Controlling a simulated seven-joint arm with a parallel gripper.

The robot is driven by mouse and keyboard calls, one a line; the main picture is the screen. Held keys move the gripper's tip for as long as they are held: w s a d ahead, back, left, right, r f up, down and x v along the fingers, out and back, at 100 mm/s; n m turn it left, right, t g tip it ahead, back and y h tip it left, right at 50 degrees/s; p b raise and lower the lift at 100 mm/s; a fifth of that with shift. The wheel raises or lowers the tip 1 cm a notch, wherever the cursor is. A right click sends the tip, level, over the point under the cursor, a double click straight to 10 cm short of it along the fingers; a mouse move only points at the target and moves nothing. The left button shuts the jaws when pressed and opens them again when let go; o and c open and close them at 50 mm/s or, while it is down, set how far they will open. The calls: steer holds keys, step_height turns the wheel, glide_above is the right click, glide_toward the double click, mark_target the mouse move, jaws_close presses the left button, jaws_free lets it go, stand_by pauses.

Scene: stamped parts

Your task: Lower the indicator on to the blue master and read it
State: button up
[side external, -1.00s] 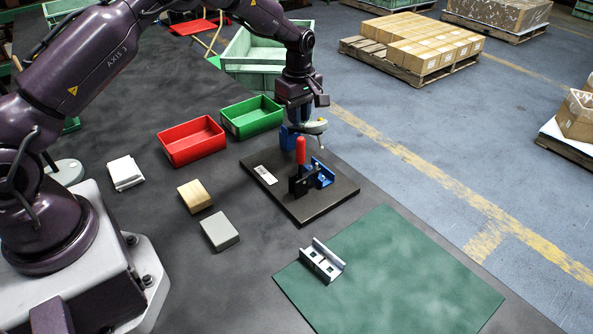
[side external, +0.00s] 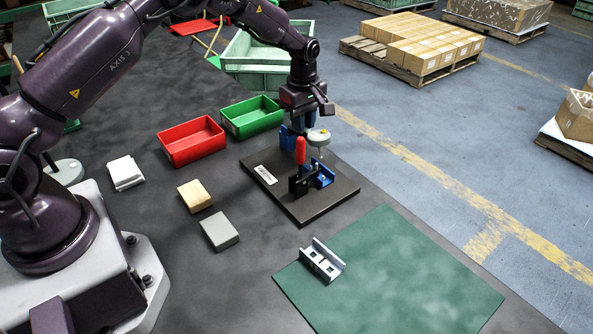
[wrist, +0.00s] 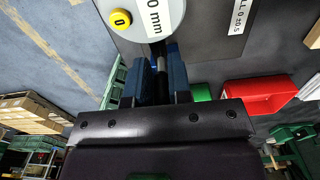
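The indicator (side external: 318,137), a round grey gauge, is upright above the fixture plate (side external: 325,205). In the wrist view its grey body (wrist: 150,32) shows a yellow button and part of a label reading "0 mm". My gripper (side external: 302,122) is shut on the indicator's dark stem; its blue fingers (wrist: 160,78) lie on both sides of it. The blue master (side external: 322,176) sits on the plate below the indicator, partly hidden behind the black clamp with a red handle (side external: 300,151). I cannot tell whether the indicator's tip touches the master.
A red bin (side external: 191,143) and a green bin (side external: 252,117) stand behind the plate. A grey block (side external: 220,231), a wooden block (side external: 195,196) and a white stack (side external: 126,173) lie left. A metal bracket (side external: 322,262) rests on the green mat (side external: 400,275), otherwise clear.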

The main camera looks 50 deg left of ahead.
steer(key=shift+o, duration=1.3)
steer(key=shift+a+r, duration=0.1)
steer(key=shift+r, duration=3.95)
